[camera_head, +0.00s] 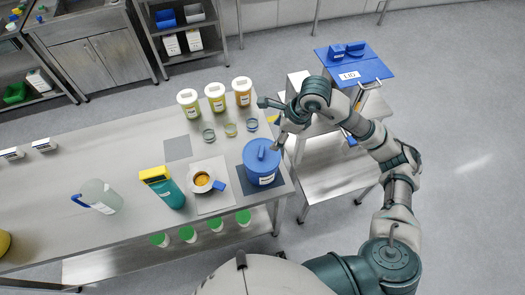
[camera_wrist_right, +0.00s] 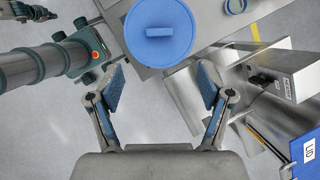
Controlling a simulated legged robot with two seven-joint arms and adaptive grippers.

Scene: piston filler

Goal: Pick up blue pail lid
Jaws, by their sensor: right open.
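The blue pail lid (camera_head: 262,153) with a raised bar handle sits on the blue pail (camera_head: 262,178) at the right end of the steel table. In the right wrist view the lid (camera_wrist_right: 159,45) shows round from above, ahead of my fingers. My right gripper (camera_wrist_right: 161,85) is open and empty, its blue-padded fingers apart and short of the lid. In the head view my right gripper (camera_head: 279,141) is close to the lid's upper right, partly hidden by its wrist. My left gripper is not in the head view; dark links at the wrist view's upper left may be part of it.
A side stand holds a blue board with a LID label (camera_head: 350,75).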

